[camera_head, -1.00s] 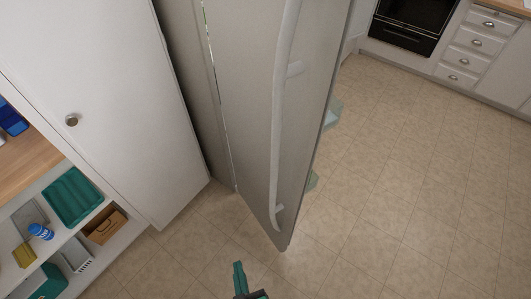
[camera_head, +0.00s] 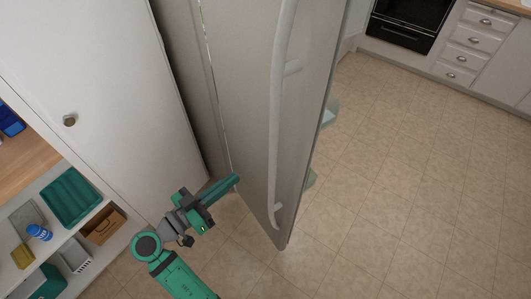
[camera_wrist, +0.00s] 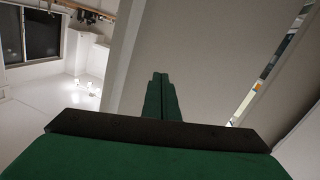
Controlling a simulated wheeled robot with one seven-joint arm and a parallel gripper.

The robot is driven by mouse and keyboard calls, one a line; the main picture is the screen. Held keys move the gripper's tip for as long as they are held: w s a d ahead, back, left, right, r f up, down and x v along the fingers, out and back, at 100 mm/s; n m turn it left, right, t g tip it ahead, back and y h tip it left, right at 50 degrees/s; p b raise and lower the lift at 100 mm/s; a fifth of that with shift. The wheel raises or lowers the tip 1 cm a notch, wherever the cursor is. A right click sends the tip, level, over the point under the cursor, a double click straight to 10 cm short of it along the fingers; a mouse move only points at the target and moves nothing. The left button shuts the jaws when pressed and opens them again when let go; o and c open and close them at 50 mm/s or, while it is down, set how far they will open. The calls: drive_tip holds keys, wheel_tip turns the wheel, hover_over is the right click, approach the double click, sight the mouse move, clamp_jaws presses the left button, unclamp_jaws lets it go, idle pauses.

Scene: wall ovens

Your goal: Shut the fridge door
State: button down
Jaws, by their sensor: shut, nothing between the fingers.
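The fridge door (camera_head: 247,115) stands open in the head view, a tall grey panel with a long curved handle (camera_head: 275,120) on its outer face. Its free edge points toward the lower middle, and shelf bins show past its far edge. My gripper (camera_head: 236,179) is shut and empty, low beside the door's outer face, left of the handle. I cannot tell whether the fingertips touch the door. In the wrist view the shut fingers (camera_wrist: 161,78) point at the pale door panel (camera_wrist: 190,60), with a gap showing bright items to the right.
A white cabinet door (camera_head: 95,90) and open shelves with a green tray (camera_head: 68,197) and a brown box (camera_head: 104,224) stand at the left. An oven (camera_head: 403,25) and drawers (camera_head: 465,45) are at the upper right. The tiled floor (camera_head: 400,180) on the right is clear.

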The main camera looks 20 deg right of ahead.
wheel_tip(320, 180, up, 5)
drive_tip(key=s+a+m+g+h, duration=0.1)
drive_tip(key=a+m+g+h, duration=0.1)
drive_tip(key=m+g, duration=0.15)
drive_tip(key=x, duration=1.4)
drive_tip(key=shift+m+t, duration=0.35)
drive_tip(key=shift+t, duration=0.1)
drive_tip(key=shift+w+d, duration=0.15)
